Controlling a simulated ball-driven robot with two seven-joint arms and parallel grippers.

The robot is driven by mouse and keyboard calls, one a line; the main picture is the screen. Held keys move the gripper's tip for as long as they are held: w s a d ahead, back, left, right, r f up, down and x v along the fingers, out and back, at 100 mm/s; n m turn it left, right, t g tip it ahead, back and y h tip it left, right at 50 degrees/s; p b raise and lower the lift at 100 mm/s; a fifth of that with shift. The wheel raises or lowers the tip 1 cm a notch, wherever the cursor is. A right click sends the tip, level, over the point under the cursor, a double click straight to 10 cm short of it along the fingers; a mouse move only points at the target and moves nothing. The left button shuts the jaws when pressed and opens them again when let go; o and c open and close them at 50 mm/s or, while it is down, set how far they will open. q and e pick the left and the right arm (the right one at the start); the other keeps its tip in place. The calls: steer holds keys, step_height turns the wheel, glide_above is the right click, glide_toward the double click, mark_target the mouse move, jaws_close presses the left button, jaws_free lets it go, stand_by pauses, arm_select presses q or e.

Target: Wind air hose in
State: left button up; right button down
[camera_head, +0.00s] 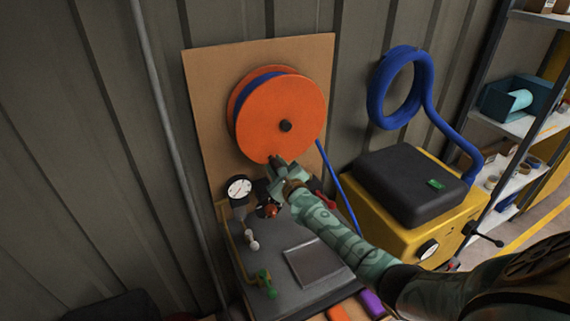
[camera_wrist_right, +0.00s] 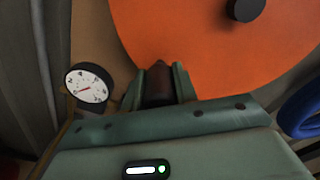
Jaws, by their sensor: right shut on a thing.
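The hose reel has an orange disc (camera_head: 283,110) and is mounted on a brown board on the wall. Blue air hose (camera_head: 243,92) shows wound behind the disc, and a length of hose (camera_head: 338,180) hangs from the reel's right side. My right gripper (camera_head: 277,167) is at the lower edge of the disc. In the right wrist view its fingers (camera_wrist_right: 159,84) are shut on a dark brown handle (camera_wrist_right: 158,88) in front of the orange disc (camera_wrist_right: 205,45). How the handle joins the disc is hidden. My left gripper is not in view.
A dial gauge (camera_head: 239,188) stands left of my right gripper, above a dark bench top (camera_head: 255,245). A yellow machine (camera_head: 400,235) with a black top stands right. A thick blue coil (camera_head: 375,95) hangs on the wall. Shelves (camera_head: 525,130) stand far right.

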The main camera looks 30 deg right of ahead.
mark_target(261, 155)
steer(key=shift+w+a+r+m+p, duration=0.1)
steer(key=shift+a+r+m+p, duration=0.2)
steer(key=shift+a+m, duration=0.45)
steer(key=shift+a+r+m+p, duration=0.2)
steer(key=shift+a+r+m, duration=0.3)
steer(key=shift+m, duration=0.35)
steer(key=shift+f, duration=0.1)
steer(key=c, duration=1.1)
jaws_free()
steer(key=shift+a, duration=0.1)
steer(key=shift+s, duration=0.3)
steer(key=s+a+p, duration=0.2)
steer(key=s+p, duration=0.1)
steer(key=s, duration=1.2)
steer(key=shift+s, duration=0.3)
